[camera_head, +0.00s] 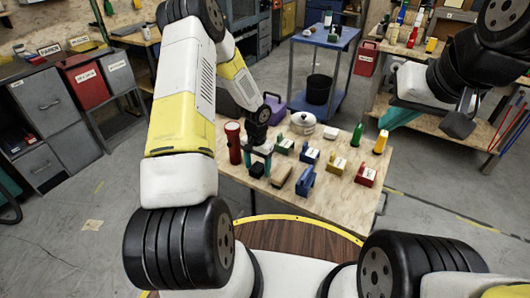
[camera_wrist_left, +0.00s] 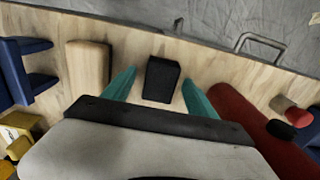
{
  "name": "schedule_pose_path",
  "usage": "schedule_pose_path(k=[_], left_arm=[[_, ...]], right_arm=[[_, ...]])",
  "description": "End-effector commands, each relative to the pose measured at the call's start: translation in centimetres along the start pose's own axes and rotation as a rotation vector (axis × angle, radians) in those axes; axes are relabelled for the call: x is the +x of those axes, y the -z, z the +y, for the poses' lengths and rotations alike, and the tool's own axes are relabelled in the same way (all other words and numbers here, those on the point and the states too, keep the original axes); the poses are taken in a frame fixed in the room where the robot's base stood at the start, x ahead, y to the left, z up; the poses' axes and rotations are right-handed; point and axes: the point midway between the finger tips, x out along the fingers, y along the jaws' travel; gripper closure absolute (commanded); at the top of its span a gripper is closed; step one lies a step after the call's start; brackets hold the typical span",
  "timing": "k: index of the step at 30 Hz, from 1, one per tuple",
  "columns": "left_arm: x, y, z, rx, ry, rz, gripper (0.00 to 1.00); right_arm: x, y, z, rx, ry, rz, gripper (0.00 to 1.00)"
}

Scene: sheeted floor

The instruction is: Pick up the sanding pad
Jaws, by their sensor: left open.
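The sanding pad appears to be the small black block on the wooden table; it shows in the head view (camera_head: 257,170) and the left wrist view (camera_wrist_left: 161,80). My left gripper (camera_head: 257,160) is over the table, pointing down at the black block. In the left wrist view its teal fingers (camera_wrist_left: 160,88) are spread apart, with the block between them in the picture and a gap on each side. It holds nothing. My right gripper (camera_head: 432,118) is raised at the far right of the head view, away from the block; its finger opening is unclear.
A tan block (camera_head: 281,175) lies close beside the black one. A red cylinder (camera_head: 233,142) stands on the other side. Blue clamp-like pieces (camera_head: 305,181), a white pot (camera_head: 303,122) and a green bottle (camera_head: 357,134) are on the wooden table (camera_head: 325,205). Its near part is clear.

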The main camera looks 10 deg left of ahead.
Motion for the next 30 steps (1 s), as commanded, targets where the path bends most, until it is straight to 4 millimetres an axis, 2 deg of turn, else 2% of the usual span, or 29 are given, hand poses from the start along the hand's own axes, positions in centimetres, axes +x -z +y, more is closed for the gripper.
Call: schedule_pose_path(k=[8,18,30], left_arm=[[0.46,0.03,-0.03,-0.001,0.001,0.001,0.34],[0.43,0.03,-0.04,-0.001,0.001,0.000,0.98],[-0.28,0.08,-0.08,0.000,0.002,0.002,1.00]], right_arm=[[0.00,0.00,0.00,0.000,0.000,0.000,1.00],[0.00,0.00,0.00,0.000,0.000,0.000,1.00],[0.00,0.00,0.00,0.000,0.000,0.000,1.00]])
